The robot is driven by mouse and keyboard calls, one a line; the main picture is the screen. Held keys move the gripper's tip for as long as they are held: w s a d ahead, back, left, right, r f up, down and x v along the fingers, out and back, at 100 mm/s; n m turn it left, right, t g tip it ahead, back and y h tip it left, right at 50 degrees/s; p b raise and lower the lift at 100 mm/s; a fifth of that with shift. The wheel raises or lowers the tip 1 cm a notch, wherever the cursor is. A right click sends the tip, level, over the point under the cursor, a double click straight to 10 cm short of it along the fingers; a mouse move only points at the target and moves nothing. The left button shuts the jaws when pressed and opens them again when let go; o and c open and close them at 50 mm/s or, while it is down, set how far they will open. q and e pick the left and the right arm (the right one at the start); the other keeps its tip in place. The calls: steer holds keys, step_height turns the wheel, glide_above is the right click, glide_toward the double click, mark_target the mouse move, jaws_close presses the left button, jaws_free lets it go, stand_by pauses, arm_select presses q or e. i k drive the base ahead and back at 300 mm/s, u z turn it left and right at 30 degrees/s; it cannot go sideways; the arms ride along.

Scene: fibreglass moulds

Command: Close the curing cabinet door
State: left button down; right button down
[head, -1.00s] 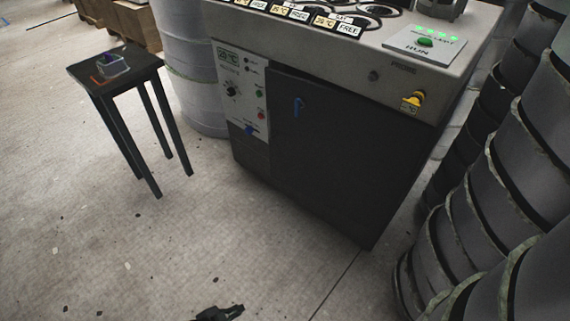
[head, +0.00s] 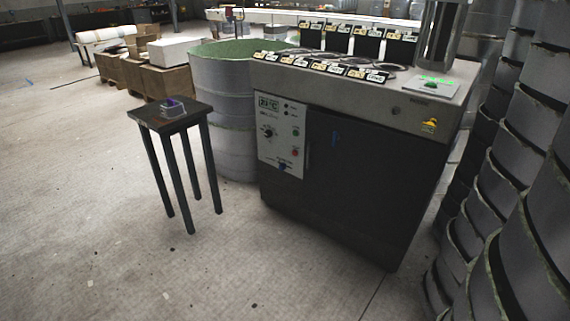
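The curing cabinet (head: 278,185) stands right of centre in the head view, with a grey top and a white control panel on its front left. Neither of my grippers is in view.
A dark stool (head: 172,118) with a small purple-topped item (head: 170,104) stands left of the cabinet. A large grey drum (head: 222,120) is behind it. Tall stacked grey moulds (head: 505,255) crowd the right side. The floor (head: 190,275) in front is clear.

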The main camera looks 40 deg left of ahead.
mark_target(376, 182)
steer(key=u, duration=0.8)
steer(key=i, duration=1)
steer(key=u, duration=0.05)
